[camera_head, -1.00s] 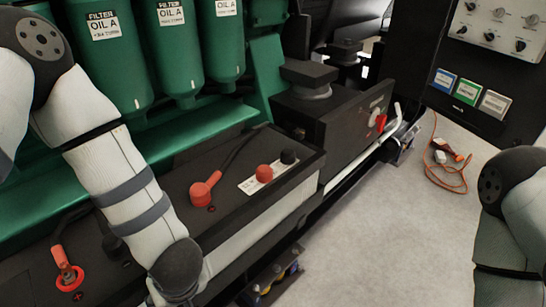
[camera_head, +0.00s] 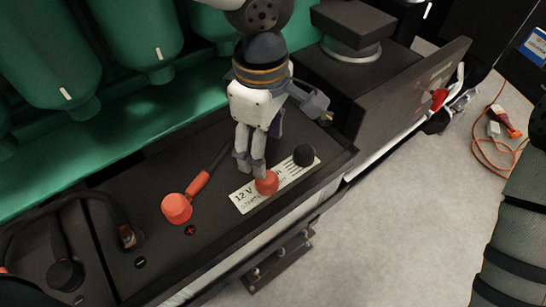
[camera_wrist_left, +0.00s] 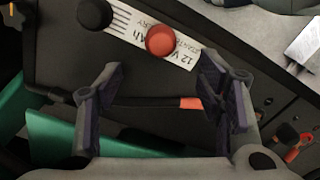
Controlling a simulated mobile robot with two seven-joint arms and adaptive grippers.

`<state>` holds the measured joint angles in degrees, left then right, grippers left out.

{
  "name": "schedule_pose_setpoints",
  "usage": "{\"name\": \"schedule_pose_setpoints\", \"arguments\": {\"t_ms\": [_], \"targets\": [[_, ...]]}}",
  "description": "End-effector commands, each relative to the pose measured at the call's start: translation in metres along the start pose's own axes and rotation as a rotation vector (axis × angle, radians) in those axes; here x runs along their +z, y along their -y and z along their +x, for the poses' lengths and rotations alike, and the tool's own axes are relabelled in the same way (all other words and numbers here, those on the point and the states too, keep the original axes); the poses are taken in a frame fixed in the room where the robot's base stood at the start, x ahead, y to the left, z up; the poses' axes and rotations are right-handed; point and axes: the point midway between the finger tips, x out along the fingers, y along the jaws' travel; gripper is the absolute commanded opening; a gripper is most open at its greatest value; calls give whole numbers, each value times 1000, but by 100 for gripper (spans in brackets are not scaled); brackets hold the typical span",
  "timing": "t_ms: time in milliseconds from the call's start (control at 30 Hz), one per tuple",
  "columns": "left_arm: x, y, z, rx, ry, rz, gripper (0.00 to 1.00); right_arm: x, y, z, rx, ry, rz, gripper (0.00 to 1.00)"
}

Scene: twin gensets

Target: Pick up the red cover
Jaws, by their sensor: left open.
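The round red cover (camera_head: 266,182) sits on the white "12 V" battery label, beside a round black cover (camera_head: 304,155). In the left wrist view the red cover (camera_wrist_left: 160,40) lies just beyond the fingertips, roughly centred between them. My left gripper (camera_head: 284,142) is above the battery, open and empty; in the wrist view its two fingers (camera_wrist_left: 163,76) stand wide apart. In the head view one finger is close to the red cover; whether it touches cannot be told. My right gripper is out of view.
A red terminal clamp (camera_head: 177,207) with a black cable lies left of the label; its red sleeve (camera_wrist_left: 190,103) shows between the fingers. Green filters (camera_head: 135,35) stand behind. A dark block and panel (camera_head: 405,100) rise at right.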

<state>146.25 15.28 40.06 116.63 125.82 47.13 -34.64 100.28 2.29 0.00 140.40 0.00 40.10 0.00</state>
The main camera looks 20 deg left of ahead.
Motion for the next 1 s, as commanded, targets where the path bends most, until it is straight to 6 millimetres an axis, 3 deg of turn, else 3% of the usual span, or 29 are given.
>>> {"name": "schedule_pose_setpoints", "arguments": {"t_ms": [33,100,267,500,767,967,1000], "targets": [[0,2,18,-14,-2,1,61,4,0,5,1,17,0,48],[0,1,33,-14,-2,0,61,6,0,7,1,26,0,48],[0,0,52,-9,-1,1,61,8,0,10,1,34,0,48],[0,-3,96,-9,-3,-1,61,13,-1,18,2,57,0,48],[0,-4,100,-2,-1,-2,61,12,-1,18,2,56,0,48],[0,-4,100,-2,-1,-2,20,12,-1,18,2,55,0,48],[0,-4,100,-2,-1,-2,19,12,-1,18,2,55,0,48]]}}
